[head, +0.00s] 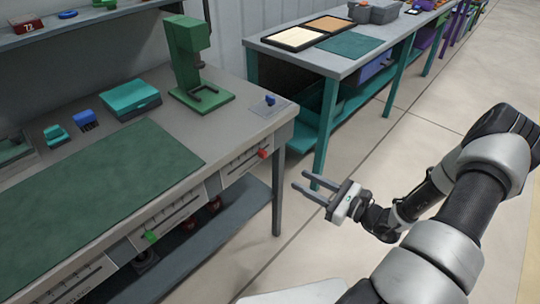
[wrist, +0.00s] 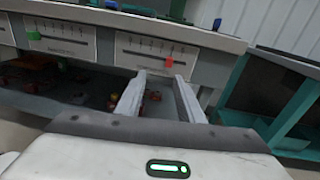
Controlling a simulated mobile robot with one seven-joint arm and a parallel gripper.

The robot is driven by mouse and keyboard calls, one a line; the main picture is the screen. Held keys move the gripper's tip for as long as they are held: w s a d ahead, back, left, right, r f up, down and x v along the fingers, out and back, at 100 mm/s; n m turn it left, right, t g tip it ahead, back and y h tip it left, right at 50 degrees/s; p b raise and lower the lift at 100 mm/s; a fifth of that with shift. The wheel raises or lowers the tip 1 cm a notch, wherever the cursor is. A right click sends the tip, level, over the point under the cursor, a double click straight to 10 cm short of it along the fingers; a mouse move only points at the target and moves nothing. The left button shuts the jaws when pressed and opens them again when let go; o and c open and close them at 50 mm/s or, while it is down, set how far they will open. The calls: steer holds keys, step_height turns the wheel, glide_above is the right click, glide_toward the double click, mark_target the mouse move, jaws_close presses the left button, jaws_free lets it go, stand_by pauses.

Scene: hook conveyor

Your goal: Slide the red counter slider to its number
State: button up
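The red counter slider (head: 263,154) sits near the right end of its scale panel (head: 240,161) on the front edge of the grey workbench. In the wrist view the red slider (wrist: 169,62) shows just beyond and between my fingertips, on a white panel (wrist: 130,46) with a row of marks too small to read. My gripper (head: 307,187) is open and empty, in front of the bench and apart from the slider. It also shows in the wrist view (wrist: 161,82) with its two fingers spread. A green slider (head: 151,236) is on another panel to the left.
The bench (head: 215,120) holds a green mat (head: 90,190), a green press-like stand (head: 190,60), a teal box (head: 130,97) and small blue items. A lower shelf (head: 195,243) runs beneath. A second table with teal legs (head: 328,130) stands behind.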

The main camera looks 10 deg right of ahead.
mark_target(266, 155)
steer(key=shift+m+t+h, duration=0.5)
steer(key=shift+m+t, duration=0.2)
steer(key=x, duration=0.5)
steer(key=b+x, duration=0.1)
steer(key=x, duration=0.5)
steer(key=d+f+b+x, duration=0.1)
steer(key=x, duration=0.4)
steer(key=shift+w+a+f, duration=0.1)
steer(key=shift+w+a, duration=0.05)
steer(key=shift+w, duration=0.55)
jaws_close()
